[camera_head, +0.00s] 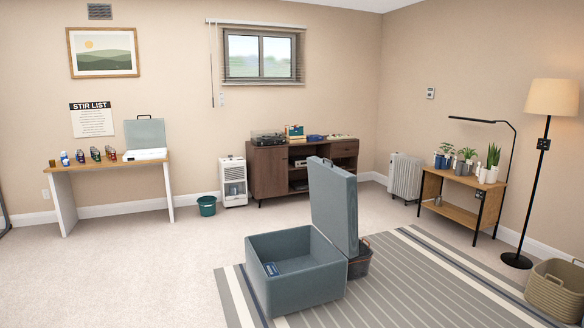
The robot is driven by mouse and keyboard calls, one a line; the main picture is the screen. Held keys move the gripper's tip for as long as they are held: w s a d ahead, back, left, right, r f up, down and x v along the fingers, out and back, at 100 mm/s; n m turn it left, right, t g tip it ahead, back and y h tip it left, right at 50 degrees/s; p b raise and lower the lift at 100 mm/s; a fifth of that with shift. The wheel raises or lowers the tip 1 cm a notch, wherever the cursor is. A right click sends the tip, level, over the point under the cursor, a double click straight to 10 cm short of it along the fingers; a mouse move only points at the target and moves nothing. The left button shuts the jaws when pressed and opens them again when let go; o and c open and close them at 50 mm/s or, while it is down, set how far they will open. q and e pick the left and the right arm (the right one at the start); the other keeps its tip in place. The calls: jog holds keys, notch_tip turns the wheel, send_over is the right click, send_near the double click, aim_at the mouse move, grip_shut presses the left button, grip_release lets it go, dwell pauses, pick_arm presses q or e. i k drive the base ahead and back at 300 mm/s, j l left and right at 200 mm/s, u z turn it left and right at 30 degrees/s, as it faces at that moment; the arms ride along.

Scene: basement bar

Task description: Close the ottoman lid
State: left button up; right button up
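The ottoman (303,281) is a grey-blue box standing on the striped rug in the middle foreground. Its lid (334,207) is open and stands nearly upright along the box's right side. A small dark blue item (271,269) lies inside the box, near its left wall. Neither of my grippers shows in the head view.
A dark basket (361,262) stands right behind the lid. A woven basket (554,290) and a floor lamp (519,260) are at the right. The striped rug (420,285) is clear right of the ottoman, and the carpet (130,275) is clear to the left.

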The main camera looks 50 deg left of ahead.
aim_at(333, 190)
jog(key=u, duration=1.55)
jog(key=i+j, duration=1.7)
jog(key=i+l, duration=0.2)
jog(key=i, duration=0.25)
jog(key=i+l, duration=0.25)
jog(key=i, duration=0.15)
jog(key=i+l, duration=0.2)
jog(key=i, duration=0.25)
